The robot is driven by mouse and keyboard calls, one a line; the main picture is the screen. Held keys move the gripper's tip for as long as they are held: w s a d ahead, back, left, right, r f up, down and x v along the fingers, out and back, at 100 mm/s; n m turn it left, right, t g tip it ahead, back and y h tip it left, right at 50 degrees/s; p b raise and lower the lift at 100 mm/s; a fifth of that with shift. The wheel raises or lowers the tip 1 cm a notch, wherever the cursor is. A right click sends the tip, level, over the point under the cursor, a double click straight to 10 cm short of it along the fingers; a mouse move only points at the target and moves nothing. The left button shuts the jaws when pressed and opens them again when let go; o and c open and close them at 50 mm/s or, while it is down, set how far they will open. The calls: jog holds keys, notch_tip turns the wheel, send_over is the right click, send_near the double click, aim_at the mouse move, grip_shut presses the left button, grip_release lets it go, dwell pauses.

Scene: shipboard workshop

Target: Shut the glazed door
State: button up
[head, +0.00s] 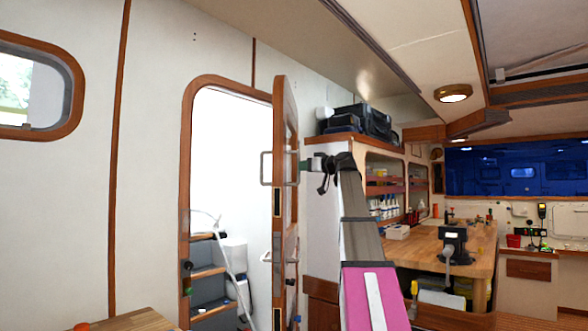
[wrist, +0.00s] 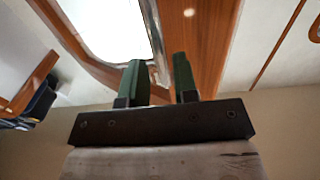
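The glazed door (head: 286,205) stands open in the head view, swung out from its wood-framed doorway (head: 187,190) and seen nearly edge-on. It has a bar handle (head: 265,168) on its left face and another on its right face, where my gripper (head: 304,166) reaches it. In the wrist view my gripper (wrist: 160,80) has its two green fingers a small gap apart, with the metal bar handle (wrist: 148,22) running between them; they look closed on it. The door's pale pane (wrist: 108,28) and brown wood frame (wrist: 203,28) show beyond. The fingers' contact with the bar is partly hidden.
Steps (head: 207,272) with a pale hose lie inside the doorway. Right of the door, a cabinet (head: 322,215) and a wooden workbench (head: 425,250) with bottles and tools stand close to my arm. A wooden tabletop (head: 140,321) shows at the bottom left.

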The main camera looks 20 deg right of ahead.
aim_at(285, 173)
jog(key=x, duration=0.6)
grip_shut()
